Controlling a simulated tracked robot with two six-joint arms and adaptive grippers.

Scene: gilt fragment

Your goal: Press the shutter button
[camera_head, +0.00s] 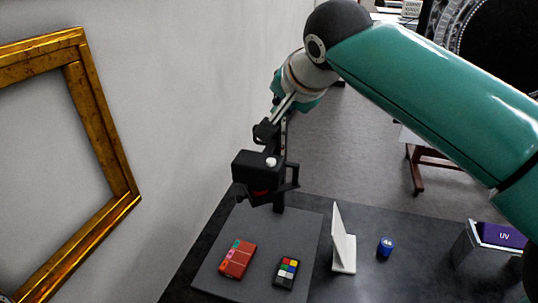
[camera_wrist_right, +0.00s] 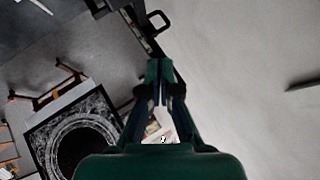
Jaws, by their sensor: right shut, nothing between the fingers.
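A black camera (camera_head: 254,175) is held above the table on a dark upright stand (camera_head: 279,200). A small white round button (camera_head: 271,162), likely the shutter button, is on its top face. My right gripper (camera_head: 285,100) is above and behind the camera in the head view, partly hidden by its own wrist; a gap to the button shows. In the right wrist view the right gripper (camera_wrist_right: 160,68) has its fingers together and empty. A black bracket-like part (camera_wrist_right: 143,28) lies just beyond the fingertips there. My left gripper is out of view.
On the grey board (camera_head: 217,245) lie a red case (camera_head: 238,259) and a colour chart (camera_head: 287,272). A white angled panel (camera_head: 343,245), a blue jar (camera_head: 386,246) and a UV box (camera_head: 497,236) stand to the right. A gilt frame (camera_head: 115,165) hangs on the left wall.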

